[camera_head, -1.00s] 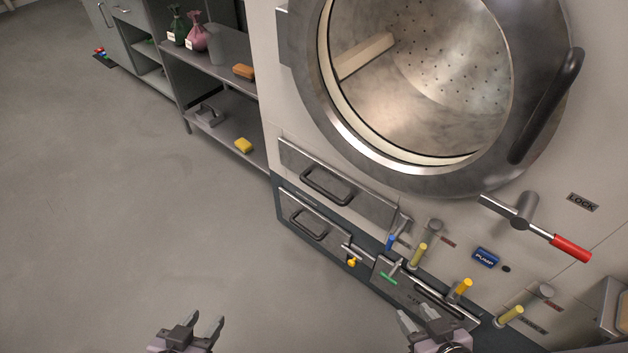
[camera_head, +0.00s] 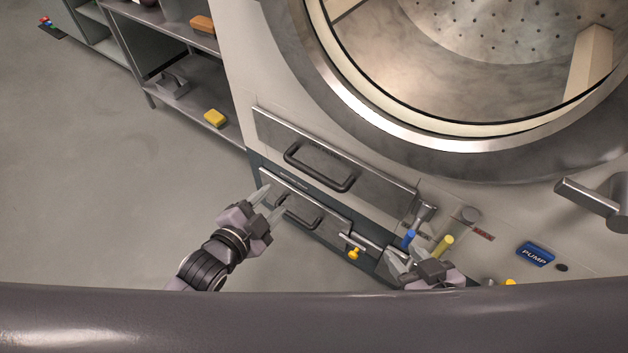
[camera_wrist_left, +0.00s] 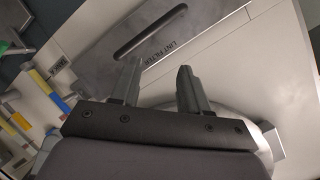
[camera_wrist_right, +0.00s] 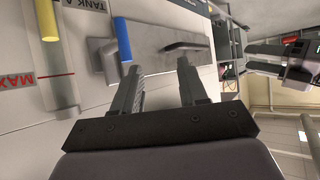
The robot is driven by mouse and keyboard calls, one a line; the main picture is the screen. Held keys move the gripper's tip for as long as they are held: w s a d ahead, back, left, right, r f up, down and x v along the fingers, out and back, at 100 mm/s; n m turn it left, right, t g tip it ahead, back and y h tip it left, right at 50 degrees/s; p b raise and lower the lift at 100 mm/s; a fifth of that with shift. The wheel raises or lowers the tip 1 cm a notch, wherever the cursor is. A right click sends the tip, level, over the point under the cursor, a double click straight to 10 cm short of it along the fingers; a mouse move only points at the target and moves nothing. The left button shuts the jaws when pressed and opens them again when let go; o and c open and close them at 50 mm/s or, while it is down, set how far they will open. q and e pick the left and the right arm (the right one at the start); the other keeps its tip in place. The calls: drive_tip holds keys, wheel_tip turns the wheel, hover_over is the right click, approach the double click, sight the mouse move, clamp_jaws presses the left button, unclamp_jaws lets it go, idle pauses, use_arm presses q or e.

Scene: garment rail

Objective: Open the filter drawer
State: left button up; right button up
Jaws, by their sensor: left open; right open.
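The filter drawer (camera_head: 375,182) is the upper metal drawer in the pale machine front, with a dark bar handle (camera_head: 318,168). It looks shut. In the left wrist view a metal front with a dark handle reads "LINT FILTER" (camera_wrist_left: 165,48). In the right wrist view a metal front with a handle (camera_wrist_right: 185,46) lies beyond the fingers. My left gripper (camera_head: 272,204) is open and empty, in front of the lower drawer's left part, below and left of the upper handle. My right gripper (camera_head: 408,258) is open and empty by the blue-handled valve, right of and below the upper drawer.
A lower drawer (camera_head: 330,228) with its own handle sits under the filter drawer. A yellow-tipped tap (camera_head: 354,253), a blue valve handle (camera_head: 409,238) and a yellow gauge tube (camera_head: 443,246) crowd the right side. The shelf (camera_head: 180,92) stands left; floor there is clear.

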sight(308, 174)
use_arm(q)
drive_tip(key=w+d+f+m+h+b, duration=0.1)
drive_tip(key=w+d+f+m+b, duration=0.1)
drive_tip(key=w+m+b, duration=0.1)
drive_tip(key=w+d+f+m+b, duration=0.2)
drive_tip(key=w+d+m+b, duration=0.1)
drive_tip(key=w+b, duration=0.1)
drive_tip(key=w+d+f+m+h+b, duration=0.1)
drive_tip(key=w+d+f+m+b, duration=0.1)
drive_tip(key=w+m+b, duration=0.2)
drive_tip(key=shift+w+d+f+h, duration=0.15)
drive_tip(key=shift+w+d+f, duration=0.05)
drive_tip(key=shift+w, duration=0.2)
drive_tip(key=shift+w+d+f+h, duration=0.15)
drive_tip(key=shift+w+d+f, duration=0.05)
drive_tip(key=shift+w, duration=0.15)
drive_tip(key=shift+w+d, duration=0.35)
drive_tip(key=shift+w, duration=0.1)
use_arm(e)
drive_tip(key=w+a+f+y, duration=0.1)
drive_tip(key=a+f+y, duration=0.1)
drive_tip(key=a+f, duration=0.2)
drive_tip(key=shift+w+a+f, duration=0.25)
drive_tip(key=shift+w+f, duration=0.05)
drive_tip(key=shift+f, duration=0.95)
use_arm(q)
clamp_jaws()
use_arm(e)
drive_tip(key=shift+r, duration=0.1)
